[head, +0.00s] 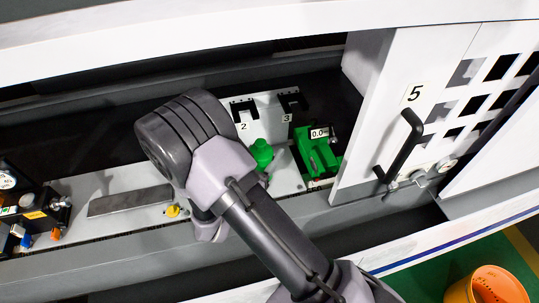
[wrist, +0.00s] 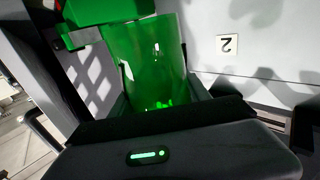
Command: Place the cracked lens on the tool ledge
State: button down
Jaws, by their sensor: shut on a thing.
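A green, glassy cylinder (wrist: 147,65), seemingly the lens, stands between the fingers of my gripper (wrist: 157,78) in the wrist view. The gripper is shut on it. Its lower end is hidden behind the gripper body, and I cannot make out a crack. In the head view, my arm hides the gripper. A green part (head: 262,153) shows just right of the arm; I cannot tell whether it is the held piece. A pale ledge (head: 82,190) runs along the machine bed, with a flat grey plate (head: 130,200) on it; I cannot tell whether this is the tool ledge.
A green fixture (head: 318,152) with a 0.0 display is right of the arm. Labels 2 and 3 mark black holders on the back panel. The white door (head: 398,110) with a black handle is at right. Small black devices (head: 35,215) crowd the left end.

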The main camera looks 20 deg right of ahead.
jog(key=f, duration=0.1)
jog(key=w+d+f, duration=0.1)
jog(key=d+f, duration=0.1)
jog(key=shift+w+f+b, duration=0.3)
jog(key=shift+w+f, duration=0.05)
jog(key=shift+f, duration=0.05)
jog(key=shift+s+d+f+b, duration=0.15)
jog(key=shift+f+b, duration=0.35)
jog(key=shift+b, duration=0.3)
